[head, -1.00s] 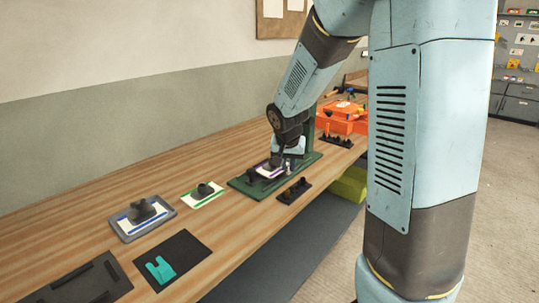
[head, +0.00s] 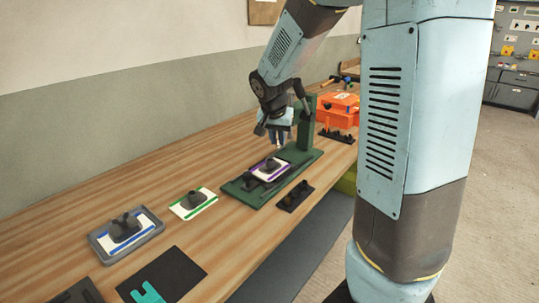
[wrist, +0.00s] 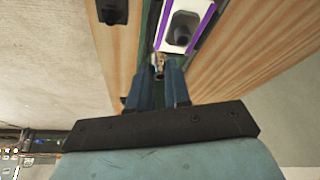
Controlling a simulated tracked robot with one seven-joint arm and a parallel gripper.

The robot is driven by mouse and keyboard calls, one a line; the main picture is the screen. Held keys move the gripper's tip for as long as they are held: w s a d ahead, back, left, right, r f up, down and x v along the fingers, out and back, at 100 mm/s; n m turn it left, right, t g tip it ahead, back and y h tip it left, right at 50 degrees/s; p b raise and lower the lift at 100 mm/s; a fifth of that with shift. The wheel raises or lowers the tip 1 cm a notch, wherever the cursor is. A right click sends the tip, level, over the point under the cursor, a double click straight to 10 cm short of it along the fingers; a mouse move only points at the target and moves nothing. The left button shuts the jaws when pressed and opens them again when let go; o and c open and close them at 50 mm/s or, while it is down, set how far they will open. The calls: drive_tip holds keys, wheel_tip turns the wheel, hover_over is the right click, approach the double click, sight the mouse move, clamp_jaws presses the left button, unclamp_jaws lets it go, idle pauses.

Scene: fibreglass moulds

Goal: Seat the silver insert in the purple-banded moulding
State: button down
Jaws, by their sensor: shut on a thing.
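The purple-banded moulding (head: 269,168) is a white plate with a purple border and a dark raised middle. It lies on the base of a green stand (head: 238,189), and its end shows at the top of the wrist view (wrist: 187,25). My gripper (head: 274,142) is above the stand, just beyond the moulding. In the wrist view my gripper (wrist: 158,78) is shut on the small silver insert (wrist: 158,63), held at the fingertips. The insert looks apart from the moulding. Its lower end and the moulding's seat for it are not clear.
A black rack (head: 295,196) lies in front of the green stand, whose upright (head: 305,128) rises close behind my gripper. A green-banded moulding (head: 193,203) and a blue-banded one in a grey tray (head: 126,234) lie to the left. An orange case (head: 338,108) stands beyond.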

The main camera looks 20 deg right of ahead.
drive_tip(key=w+f, duration=0.6)
drive_tip(key=w, duration=0.1)
drive_tip(key=shift+w+f, duration=0.1)
drive_tip(key=shift+w, duration=0.1)
drive_tip(key=shift+w+f, duration=0.6)
drive_tip(key=shift+f, duration=1.65)
drive_tip(key=c, duration=1.1)
unclamp_jaws()
drive_tip(key=shift+s+f, duration=0.1)
drive_tip(key=shift+s, duration=0.1)
drive_tip(key=v, duration=1.2)
drive_tip(key=s+d+r+n+y, duration=0.1)
drive_tip(key=s+d+r, duration=0.1)
drive_tip(key=s+r, duration=0.45)
drive_tip(key=s+d+r+n+y, duration=0.1)
drive_tip(key=s+r+n, duration=0.15)
drive_tip(key=s, duration=0.65)
drive_tip(key=s+n, duration=0.1)
drive_tip(key=s, duration=0.4)
drive_tip(key=s+r+n+t, duration=0.1)
drive_tip(key=s, duration=0.5)
drive_tip(key=s+r+n, duration=0.1)
drive_tip(key=s, duration=0.5)
drive_tip(key=shift+a+r+t, duration=0.25)
drive_tip(key=shift+a+t, duration=0.05)
drive_tip(key=shift+t, duration=0.1)
